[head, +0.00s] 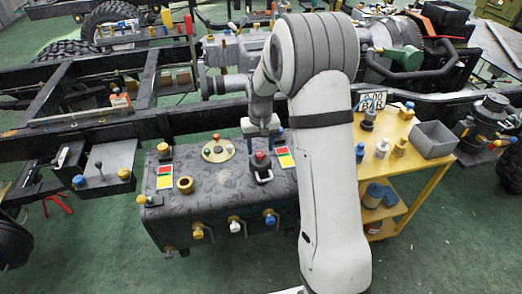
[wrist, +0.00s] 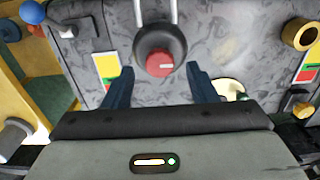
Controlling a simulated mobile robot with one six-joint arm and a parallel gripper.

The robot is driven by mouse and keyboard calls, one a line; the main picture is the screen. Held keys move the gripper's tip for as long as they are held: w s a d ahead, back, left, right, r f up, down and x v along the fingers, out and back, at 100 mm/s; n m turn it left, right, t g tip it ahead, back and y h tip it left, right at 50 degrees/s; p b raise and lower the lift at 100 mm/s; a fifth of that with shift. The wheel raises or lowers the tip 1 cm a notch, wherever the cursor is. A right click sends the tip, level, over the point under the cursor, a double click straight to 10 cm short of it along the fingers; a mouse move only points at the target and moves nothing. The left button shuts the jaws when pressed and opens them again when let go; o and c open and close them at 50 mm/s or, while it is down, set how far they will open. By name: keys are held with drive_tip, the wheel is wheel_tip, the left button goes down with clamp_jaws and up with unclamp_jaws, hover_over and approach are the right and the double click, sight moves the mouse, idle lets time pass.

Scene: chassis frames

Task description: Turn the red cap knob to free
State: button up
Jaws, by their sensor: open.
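The red cap knob (head: 260,156) stands on the top of the dark grey tank (head: 225,200), on a dark round base. In the wrist view the red cap (wrist: 160,63) has a small pale mark pointing right, and two light rods run from its dark collar to the top edge. My gripper (head: 263,143) points down over the knob. In the wrist view its two blue fingers (wrist: 160,72) are open, one on each side of the cap, with a gap on both sides. A coloured card (head: 285,157), yellow, red and green, lies beside the knob.
A round yellowish plate (head: 218,150) with small knobs and a brass ring (head: 185,184) sit on the tank. Several valves, one of them blue-handled (head: 270,218), line its front. A yellow cart (head: 425,195) stands right. The black chassis rail (head: 205,118) runs behind.

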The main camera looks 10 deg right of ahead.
drive_tip(key=shift+f, duration=1)
drive_tip(key=shift+c, duration=0.2)
drive_tip(key=c, duration=0.9)
